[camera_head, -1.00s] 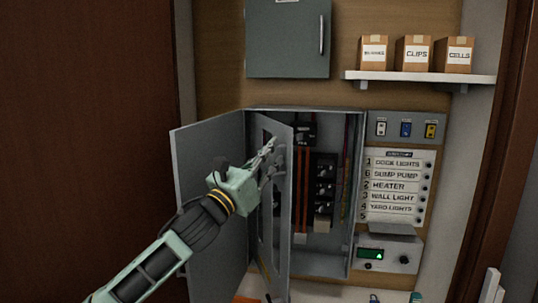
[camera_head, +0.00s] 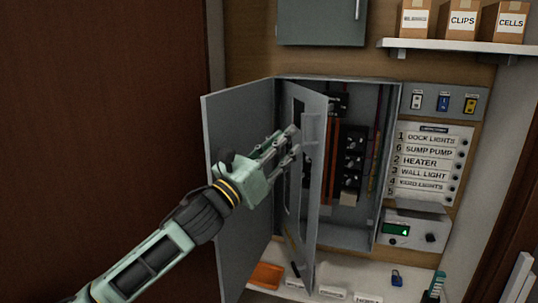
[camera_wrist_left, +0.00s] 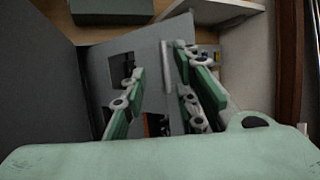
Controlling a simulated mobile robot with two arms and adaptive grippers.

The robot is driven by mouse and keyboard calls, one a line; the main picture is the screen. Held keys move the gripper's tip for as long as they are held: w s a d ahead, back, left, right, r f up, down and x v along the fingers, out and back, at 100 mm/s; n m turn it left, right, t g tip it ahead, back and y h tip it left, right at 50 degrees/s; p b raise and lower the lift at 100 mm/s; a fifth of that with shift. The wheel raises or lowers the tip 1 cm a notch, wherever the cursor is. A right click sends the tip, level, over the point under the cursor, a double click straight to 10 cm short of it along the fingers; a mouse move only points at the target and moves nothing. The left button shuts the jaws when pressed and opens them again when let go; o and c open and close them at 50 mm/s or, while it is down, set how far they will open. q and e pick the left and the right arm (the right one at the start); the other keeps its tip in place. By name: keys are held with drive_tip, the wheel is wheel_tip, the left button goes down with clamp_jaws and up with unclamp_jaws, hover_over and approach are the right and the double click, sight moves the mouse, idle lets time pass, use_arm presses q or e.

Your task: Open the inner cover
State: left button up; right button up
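The inner cover (camera_head: 314,190) is a grey hinged panel with cut-out windows, standing swung partly out of the electrical box. Its free edge faces outward, and an upright handle strip (camera_head: 310,128) runs near that edge. My left gripper (camera_head: 292,145) is at the left face of the cover at mid-height. In the left wrist view its fingers (camera_wrist_left: 160,95) are spread apart, with the cover (camera_wrist_left: 150,55) and its handle strip (camera_wrist_left: 167,68) seen between and beyond them. I cannot tell whether a finger touches the cover. My right gripper is not in view.
The grey outer door (camera_head: 238,185) stands open left of the cover, close to my left gripper. Breakers (camera_head: 351,165) show inside the box. A label board (camera_head: 428,160) is at right. A shelf below holds an orange tray (camera_head: 266,275) and a blue padlock (camera_head: 397,278).

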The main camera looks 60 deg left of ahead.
use_arm(q)
drive_tip(key=v, duration=0.5)
